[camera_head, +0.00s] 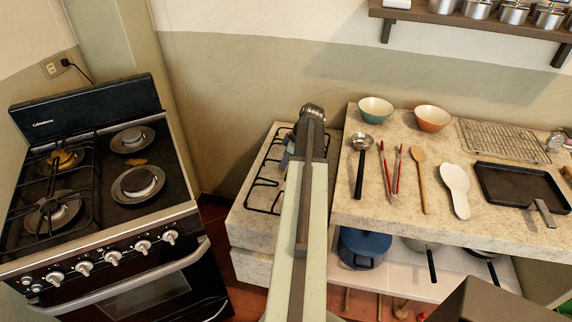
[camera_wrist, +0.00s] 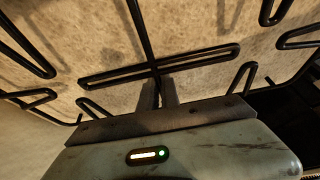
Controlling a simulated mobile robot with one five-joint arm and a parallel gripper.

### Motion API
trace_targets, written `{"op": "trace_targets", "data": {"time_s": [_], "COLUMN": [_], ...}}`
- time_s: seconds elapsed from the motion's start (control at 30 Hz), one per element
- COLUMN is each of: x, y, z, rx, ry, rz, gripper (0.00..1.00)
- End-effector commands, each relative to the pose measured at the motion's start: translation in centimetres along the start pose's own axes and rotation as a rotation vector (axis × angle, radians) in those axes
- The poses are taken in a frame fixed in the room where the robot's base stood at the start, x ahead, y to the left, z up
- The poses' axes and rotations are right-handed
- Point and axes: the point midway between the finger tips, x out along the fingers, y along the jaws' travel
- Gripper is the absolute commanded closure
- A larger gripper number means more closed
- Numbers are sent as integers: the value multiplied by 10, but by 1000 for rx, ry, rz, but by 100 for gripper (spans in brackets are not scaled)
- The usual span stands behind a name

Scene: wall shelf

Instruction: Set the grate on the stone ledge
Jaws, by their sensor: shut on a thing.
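The black wire grate (camera_head: 262,183) is over the pale stone ledge (camera_head: 258,229), between the stove and the counter. My arm hides its right part in the head view. In the wrist view, my gripper (camera_wrist: 158,92) is shut on a bar of the grate (camera_wrist: 195,66) near its middle cross. The stone (camera_wrist: 110,52) shows close behind the bars, with shadows on it. I cannot tell whether the grate touches the stone. In the head view my gripper (camera_head: 290,152) is mostly hidden behind my arm.
The stove (camera_head: 97,200) stands at left; its right burners are bare. The higher stone counter (camera_head: 400,220) at right holds bowls, tongs, spoons, a wire rack (camera_head: 505,140) and a black tray (camera_head: 520,186). A blue pot (camera_head: 362,248) sits on the shelf below.

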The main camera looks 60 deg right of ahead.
Motion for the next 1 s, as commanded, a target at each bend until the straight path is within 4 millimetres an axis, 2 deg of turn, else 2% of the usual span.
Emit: {"op": "trace_targets", "data": {"time_s": [0.13,0.2,0.23,0.63,0.77,1.0], "x": [2,1,0,-6,-23,-78], "y": [1,1,1,1,1,1], "z": [3,3,3,2,1,-1], "rx": [2,3,3,5,6,7], "ry": [0,0,0,0,0,0], "rz": [1,1,1,2,3,3], "gripper": [100,74,72,72,72,72]}}
